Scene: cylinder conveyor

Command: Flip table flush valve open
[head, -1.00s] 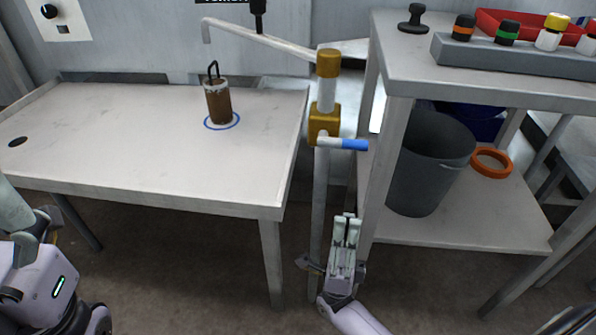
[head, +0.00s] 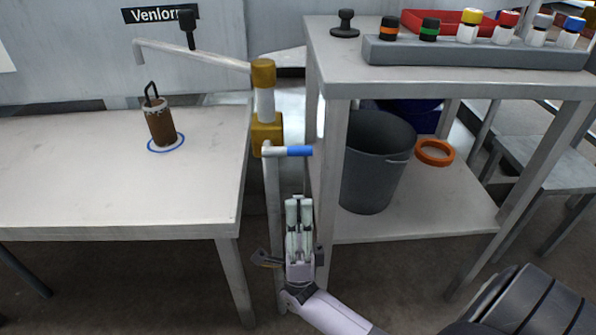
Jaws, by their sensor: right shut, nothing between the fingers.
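The flush valve is on a standing pipe between the table and the shelf unit. Its yellow-brown body (head: 266,133) carries a handle with a blue grip (head: 299,151) that points to the right, level. A grey spout pipe (head: 190,55) runs from the valve's top over the table (head: 70,190). My right gripper (head: 298,203) is shut and empty, pointing up, below the blue handle and apart from it in the picture. My left gripper is out of view.
A brown cylinder (head: 160,124) with a hook stands in a blue ring on the table. The shelf unit (head: 450,90) at the right holds a rack of capped bottles (head: 475,52). A grey bucket (head: 372,165) and an orange ring (head: 434,152) are on its lower shelf.

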